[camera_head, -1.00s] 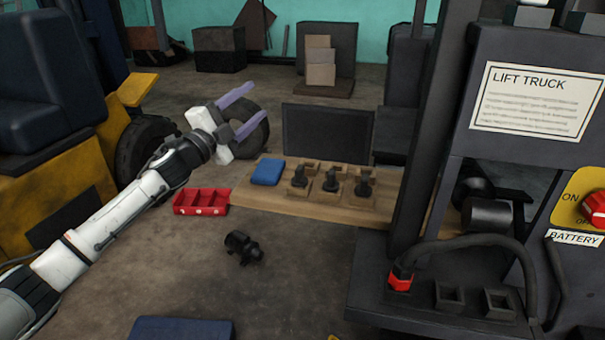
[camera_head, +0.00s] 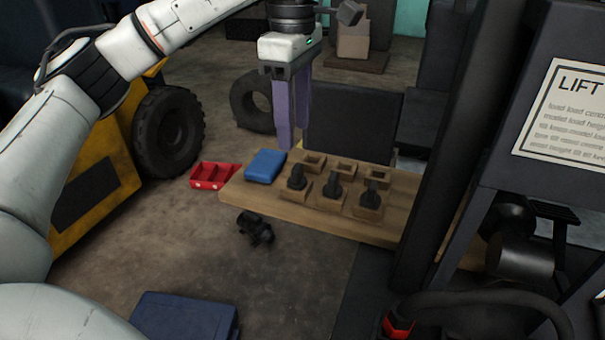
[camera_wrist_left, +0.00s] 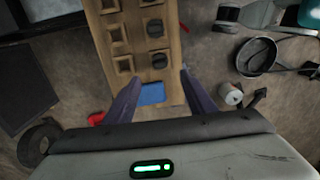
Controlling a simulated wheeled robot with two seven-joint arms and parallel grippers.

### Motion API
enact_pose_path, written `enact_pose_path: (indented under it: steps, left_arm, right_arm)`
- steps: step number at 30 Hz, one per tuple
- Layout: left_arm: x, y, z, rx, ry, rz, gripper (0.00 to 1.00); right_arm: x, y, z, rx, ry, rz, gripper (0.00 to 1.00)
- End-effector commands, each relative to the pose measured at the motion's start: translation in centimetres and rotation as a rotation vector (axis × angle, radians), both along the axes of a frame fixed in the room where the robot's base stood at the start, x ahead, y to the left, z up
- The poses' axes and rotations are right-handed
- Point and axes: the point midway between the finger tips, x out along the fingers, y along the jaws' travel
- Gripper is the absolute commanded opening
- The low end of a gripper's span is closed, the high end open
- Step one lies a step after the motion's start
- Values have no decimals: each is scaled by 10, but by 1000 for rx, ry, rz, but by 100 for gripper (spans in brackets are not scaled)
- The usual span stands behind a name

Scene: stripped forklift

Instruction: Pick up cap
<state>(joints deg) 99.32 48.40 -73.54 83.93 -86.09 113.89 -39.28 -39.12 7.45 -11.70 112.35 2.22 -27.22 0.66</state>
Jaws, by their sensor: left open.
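Three black knob-shaped pieces, likely the caps, stand in square wooden holders on a wooden board (camera_head: 330,221): a left one (camera_head: 297,177), a middle one (camera_head: 331,188) and a right one (camera_head: 370,194). Which one the task means, I cannot tell. Two show clearly from above in the left wrist view, a near one (camera_wrist_left: 158,60) and a farther one (camera_wrist_left: 154,28). My left gripper (camera_head: 295,140) points down, open and empty, above the board's back left part. It is apart from the black pieces. My right gripper is not in view.
A blue block (camera_head: 265,165) lies on the board's left end. Beside it is a red tray (camera_head: 212,176). A black fitting (camera_head: 255,228) lies on the floor. A dark upright mast (camera_head: 450,130) stands at the board's right. A black panel (camera_head: 352,120) stands behind.

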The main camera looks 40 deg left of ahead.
Motion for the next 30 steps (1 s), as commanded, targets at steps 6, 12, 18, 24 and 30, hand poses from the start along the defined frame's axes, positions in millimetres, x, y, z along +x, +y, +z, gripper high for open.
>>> enact_pose_path:
  steps: [6, 12, 18, 24, 30]
  left_arm:
    - [-1, 1, -34, 2, 5, 0, 50]
    - [-1, 0, -49, 0, 3, 0, 50]
    - [-1, 0, -79, 0, 4, 1, 50]
    - [0, 0, -94, -2, 1, 1, 50]
    - [0, 0, -95, -2, 1, 1, 49]
  right_arm:
    - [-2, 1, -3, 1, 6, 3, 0]
    - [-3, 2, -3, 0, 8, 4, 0]
    - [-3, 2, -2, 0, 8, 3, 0]
    - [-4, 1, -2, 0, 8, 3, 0]
    - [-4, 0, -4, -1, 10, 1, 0]
